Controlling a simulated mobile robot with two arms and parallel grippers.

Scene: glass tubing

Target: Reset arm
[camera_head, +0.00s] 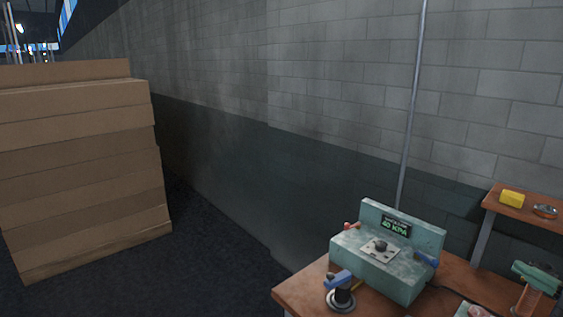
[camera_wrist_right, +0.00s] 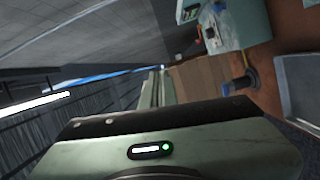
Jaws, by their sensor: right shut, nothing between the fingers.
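My right gripper (camera_wrist_right: 158,75) shows in the right wrist view, beyond its green housing with a black band and a small green light. Its narrow fingers are together with nothing between them. It is clear of the brown wooden bench (camera_wrist_right: 205,85), which appears tilted to the right of the fingers. My left gripper is in neither view. In the head view a green piece (camera_head: 538,276) shows at the lower right edge; I cannot tell whether it is part of my right arm.
A teal pressure unit (camera_head: 385,262) reading "40 KPA" stands on the bench (camera_head: 300,290). A blue-handled black fitting (camera_head: 343,294) is beside it. A small shelf (camera_head: 535,203) holds a yellow block (camera_head: 512,198). Stacked cardboard boxes (camera_head: 85,170) stand left; the floor between is clear.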

